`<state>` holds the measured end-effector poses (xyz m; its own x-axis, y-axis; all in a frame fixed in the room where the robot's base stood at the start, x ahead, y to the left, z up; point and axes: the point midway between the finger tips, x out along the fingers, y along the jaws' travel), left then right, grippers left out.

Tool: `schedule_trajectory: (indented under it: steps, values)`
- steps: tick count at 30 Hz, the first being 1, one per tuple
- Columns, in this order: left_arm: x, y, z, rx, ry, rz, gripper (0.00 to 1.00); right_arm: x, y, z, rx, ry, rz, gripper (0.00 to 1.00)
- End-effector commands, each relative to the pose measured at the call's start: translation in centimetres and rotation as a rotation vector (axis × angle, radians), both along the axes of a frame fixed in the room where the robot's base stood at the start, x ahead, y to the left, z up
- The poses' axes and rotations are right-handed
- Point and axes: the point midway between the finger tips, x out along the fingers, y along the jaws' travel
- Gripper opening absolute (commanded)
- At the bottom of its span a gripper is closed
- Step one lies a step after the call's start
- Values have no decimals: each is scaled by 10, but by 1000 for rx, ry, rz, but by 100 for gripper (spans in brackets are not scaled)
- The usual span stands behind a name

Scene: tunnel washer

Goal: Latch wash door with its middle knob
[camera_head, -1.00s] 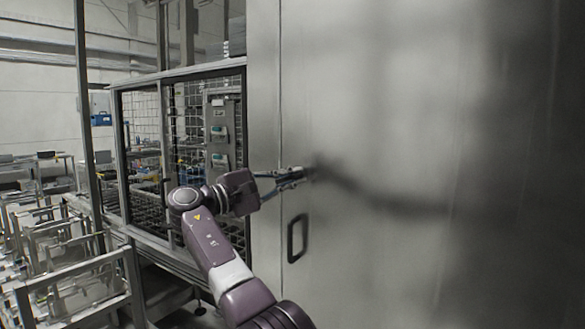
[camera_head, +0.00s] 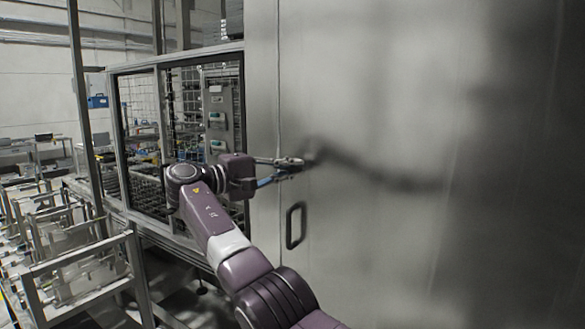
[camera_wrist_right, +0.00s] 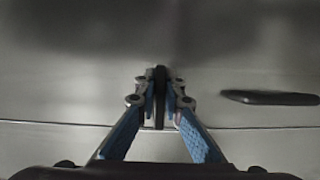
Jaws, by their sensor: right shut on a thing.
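The wash door (camera_head: 400,110) is a large grey metal panel that fills the right of the head view. Its left edge is a thin vertical seam. My right gripper (camera_head: 290,163) is at the door face beside this seam, above the dark door handle (camera_head: 296,226). In the wrist view my right gripper (camera_wrist_right: 160,84) has its blue-padded fingers closed on both sides of a dark, narrow knob (camera_wrist_right: 160,97). The knob lies across the line of the seam there, and the handle (camera_wrist_right: 270,97) shows to the right. In the head view the fingers mostly hide the knob. My left gripper is out of view.
A framed mesh guard (camera_head: 140,140) with a control box (camera_head: 218,115) stands left of the door. Metal racks (camera_head: 75,265) fill the lower left. The door face right of my gripper is bare.

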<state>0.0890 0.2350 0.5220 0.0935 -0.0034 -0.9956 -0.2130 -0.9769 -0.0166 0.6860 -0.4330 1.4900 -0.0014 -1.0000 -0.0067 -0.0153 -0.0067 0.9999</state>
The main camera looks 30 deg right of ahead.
Motion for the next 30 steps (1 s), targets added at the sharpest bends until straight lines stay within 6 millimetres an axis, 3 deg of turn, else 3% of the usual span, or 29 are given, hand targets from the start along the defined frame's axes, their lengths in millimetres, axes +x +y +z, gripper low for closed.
schedule_trajectory:
  steps: [5, 6, 10, 20, 30]
  values:
    - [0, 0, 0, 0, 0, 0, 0, 1, 1, 0, 1, -2, 6, 0]
    - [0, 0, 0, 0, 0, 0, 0, 1, 1, 0, 1, -2, 6, 13]
    - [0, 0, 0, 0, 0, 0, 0, 1, 0, 0, 0, -1, 5, 26]
    - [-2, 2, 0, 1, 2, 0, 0, 1, 4, 1, -1, -1, 3, 26]
    - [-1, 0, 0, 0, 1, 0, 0, 3, 56, 1, -1, 2, 5, 26]
